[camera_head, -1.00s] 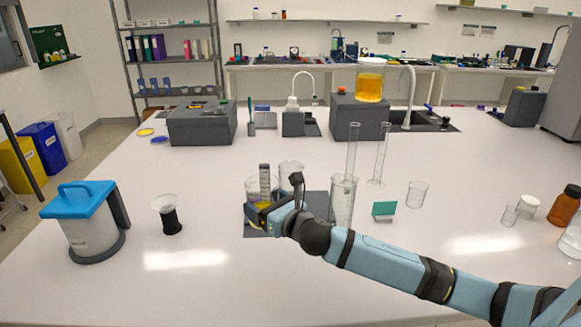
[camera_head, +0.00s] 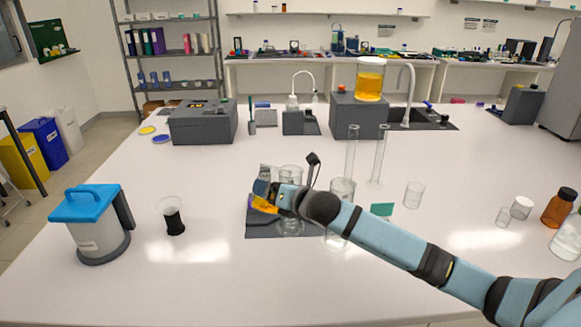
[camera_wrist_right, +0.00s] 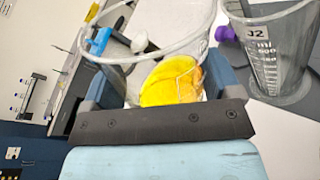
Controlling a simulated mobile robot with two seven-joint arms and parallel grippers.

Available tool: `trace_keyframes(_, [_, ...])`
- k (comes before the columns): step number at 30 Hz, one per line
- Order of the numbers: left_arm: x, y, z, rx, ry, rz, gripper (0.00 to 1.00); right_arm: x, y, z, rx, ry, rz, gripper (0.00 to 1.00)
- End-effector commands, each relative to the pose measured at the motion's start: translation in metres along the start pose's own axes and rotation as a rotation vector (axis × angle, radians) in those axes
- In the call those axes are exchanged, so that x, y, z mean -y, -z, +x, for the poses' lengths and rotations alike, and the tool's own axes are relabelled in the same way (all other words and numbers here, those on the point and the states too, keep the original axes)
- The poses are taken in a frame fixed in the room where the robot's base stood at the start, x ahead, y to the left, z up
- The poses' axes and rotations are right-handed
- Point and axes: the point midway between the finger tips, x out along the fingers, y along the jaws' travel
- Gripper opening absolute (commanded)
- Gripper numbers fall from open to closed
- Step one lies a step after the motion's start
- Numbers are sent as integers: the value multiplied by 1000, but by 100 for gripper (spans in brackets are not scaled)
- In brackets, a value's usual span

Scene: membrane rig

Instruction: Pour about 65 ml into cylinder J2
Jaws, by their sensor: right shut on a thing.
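My right gripper (camera_head: 272,195) is shut on a clear glass vessel (camera_wrist_right: 150,20) with yellow liquid (camera_wrist_right: 172,82) in it. The held vessel is tilted above the grey mat (camera_head: 262,228); the yellow liquid also shows beside the gripper in the head view (camera_head: 264,205). Cylinder J2 (camera_wrist_right: 272,60), clear with a grey scale and the label J2, stands beside the held vessel in the wrist view. No yellow liquid shows in its visible part. I cannot tell whether a stream is falling. In the head view the gripper and arm partly hide the glassware on the mat. My left gripper is not in view.
Tall thin glass tubes (camera_head: 351,150) and a small beaker (camera_head: 414,194) stand right of the mat, near a green card (camera_head: 382,209). A blue-lidded container (camera_head: 97,232) and a black-based glass cup (camera_head: 173,221) stand left. The table's front is mostly clear.

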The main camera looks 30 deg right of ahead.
Motion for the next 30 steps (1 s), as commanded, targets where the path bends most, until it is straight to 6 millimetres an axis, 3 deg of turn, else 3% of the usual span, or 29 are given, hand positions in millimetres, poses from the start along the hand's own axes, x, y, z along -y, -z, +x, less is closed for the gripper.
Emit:
trace_keyframes(12, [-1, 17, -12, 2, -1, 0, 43, -4, -25, -1, -81, -1, 260, 52])
trace_keyframes(30, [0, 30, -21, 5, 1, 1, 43, -10, -37, -3, -143, 0, 451, 52])
